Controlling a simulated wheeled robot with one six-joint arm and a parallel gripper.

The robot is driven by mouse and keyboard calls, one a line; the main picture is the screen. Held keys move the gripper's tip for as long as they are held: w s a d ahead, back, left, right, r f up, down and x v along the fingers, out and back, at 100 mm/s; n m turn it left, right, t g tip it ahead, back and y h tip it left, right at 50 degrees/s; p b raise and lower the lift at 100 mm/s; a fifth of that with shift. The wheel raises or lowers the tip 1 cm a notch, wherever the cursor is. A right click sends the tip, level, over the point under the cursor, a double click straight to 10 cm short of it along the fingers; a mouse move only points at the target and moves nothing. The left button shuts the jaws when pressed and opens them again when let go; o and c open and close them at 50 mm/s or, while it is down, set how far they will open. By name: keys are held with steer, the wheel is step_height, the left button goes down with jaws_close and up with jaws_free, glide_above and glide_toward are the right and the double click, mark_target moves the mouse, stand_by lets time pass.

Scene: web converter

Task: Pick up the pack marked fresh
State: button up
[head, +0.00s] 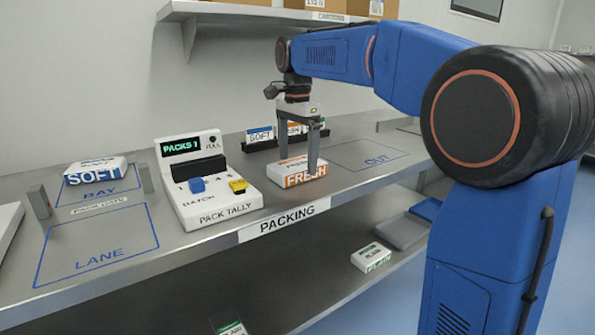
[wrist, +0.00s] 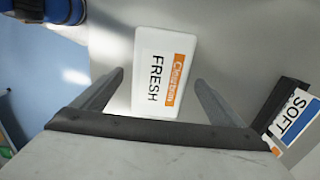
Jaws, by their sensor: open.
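The pack marked FRESH (head: 299,173) is white with an orange end label. It lies flat on the steel bench behind the PACKING sign. In the wrist view the FRESH pack (wrist: 165,72) lies ahead of my fingers, its near end between the lines of the two fingers. My gripper (head: 299,160) points down over the pack with its fingers apart. In the wrist view my gripper (wrist: 160,82) is open, and no contact with the pack shows.
A PACK TALLY machine (head: 207,190) reading PACKS 1 stands left of the pack. A SOFT pack (head: 95,171) lies in the BAY outline. A rack with SOFT and other cards (head: 260,137) stands behind. The OUT outline (head: 366,155) and LANE outline (head: 97,240) are empty.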

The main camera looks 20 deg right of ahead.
steer(key=shift+f, duration=1.35)
steer(key=shift+c, duration=0.3)
steer(key=c, duration=1.3)
steer(key=shift+r, duration=0.1)
